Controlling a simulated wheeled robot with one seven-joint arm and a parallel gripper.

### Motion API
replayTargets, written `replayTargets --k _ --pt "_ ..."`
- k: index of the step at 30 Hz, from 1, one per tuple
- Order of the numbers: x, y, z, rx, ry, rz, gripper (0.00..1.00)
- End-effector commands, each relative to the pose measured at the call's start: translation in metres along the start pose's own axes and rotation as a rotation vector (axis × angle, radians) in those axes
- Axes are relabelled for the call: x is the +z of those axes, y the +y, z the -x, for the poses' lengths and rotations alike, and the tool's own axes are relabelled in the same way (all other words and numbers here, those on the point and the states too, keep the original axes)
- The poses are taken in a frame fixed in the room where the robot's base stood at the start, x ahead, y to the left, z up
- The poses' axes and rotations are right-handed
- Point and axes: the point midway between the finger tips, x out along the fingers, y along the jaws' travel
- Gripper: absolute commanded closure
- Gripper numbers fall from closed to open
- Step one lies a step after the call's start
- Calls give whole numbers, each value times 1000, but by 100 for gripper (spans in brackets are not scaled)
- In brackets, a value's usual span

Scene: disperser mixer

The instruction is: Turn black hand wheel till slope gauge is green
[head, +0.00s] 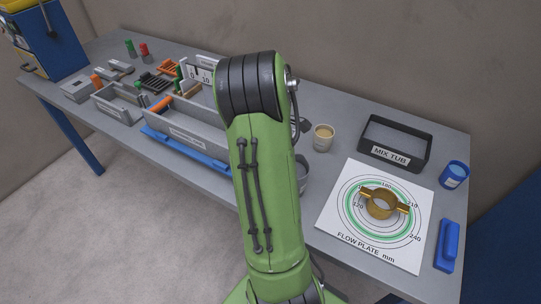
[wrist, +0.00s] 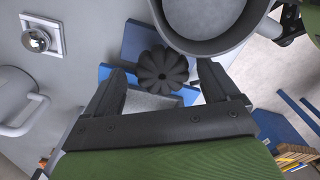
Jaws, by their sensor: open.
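The black hand wheel (wrist: 163,68), with a lobed rim, shows in the wrist view between the two fingers of my gripper (wrist: 162,73). My gripper is open, with one finger on each side of the wheel; I cannot tell whether either touches it. In the head view my arm hides the wheel and the gripper. I cannot identify the slope gauge for sure, and no green reading shows.
In the wrist view a grey round vessel (wrist: 207,45) is close above the right finger. A shiny dome on a square plate (wrist: 37,40) and a grey handle (wrist: 20,128) are at left. The head view shows a flow plate (head: 344,233), mix tub (head: 394,157) and cup (head: 323,138).

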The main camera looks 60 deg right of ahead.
Motion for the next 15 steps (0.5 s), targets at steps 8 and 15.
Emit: replayTargets --k 8,15 --pt "0 0 -6 2 0 0 12" --pt "0 0 -6 1 1 0 41"
